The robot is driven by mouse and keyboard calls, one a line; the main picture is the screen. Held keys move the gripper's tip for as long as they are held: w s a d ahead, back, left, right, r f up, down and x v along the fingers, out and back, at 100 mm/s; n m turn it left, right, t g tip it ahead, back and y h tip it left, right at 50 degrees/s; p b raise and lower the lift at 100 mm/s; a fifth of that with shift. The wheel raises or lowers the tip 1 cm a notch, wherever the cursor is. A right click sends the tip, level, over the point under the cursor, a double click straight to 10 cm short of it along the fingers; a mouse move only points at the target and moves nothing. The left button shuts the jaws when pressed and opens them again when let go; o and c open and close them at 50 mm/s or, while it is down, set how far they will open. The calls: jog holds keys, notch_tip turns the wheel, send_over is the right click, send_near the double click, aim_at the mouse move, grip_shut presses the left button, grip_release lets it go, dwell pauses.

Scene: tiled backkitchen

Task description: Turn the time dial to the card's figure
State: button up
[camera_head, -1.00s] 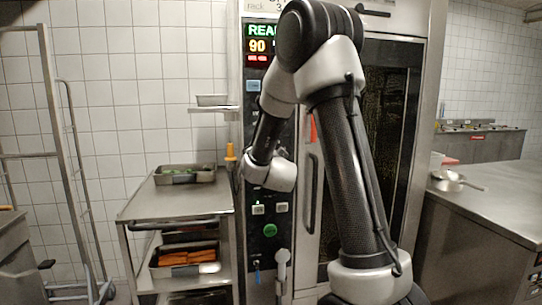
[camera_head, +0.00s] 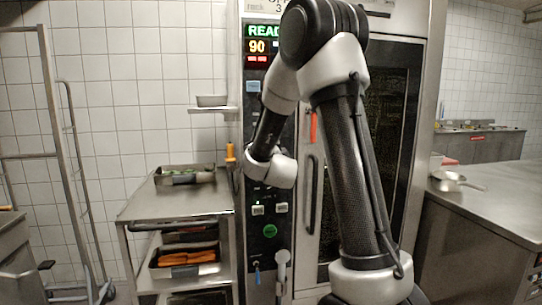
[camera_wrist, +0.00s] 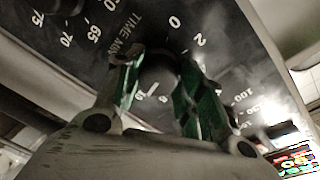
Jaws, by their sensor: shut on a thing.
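The time dial (camera_wrist: 160,68) is a dark round knob on the black oven panel. In the head view my arm hides the dial and fingers. I see no card whose figure I can read for certain.
The tall oven (camera_head: 385,120) has a lit display (camera_head: 259,46) reading 90 and a glass door with a long handle (camera_head: 312,195). A steel trolley (camera_head: 140,207) with trays stands close at the left. A steel counter (camera_head: 500,198) with a pan is at the right.

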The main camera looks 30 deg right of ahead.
jog(key=o, duration=1)
jog(key=shift+d, duration=0.1)
jog(key=v, duration=1.2)
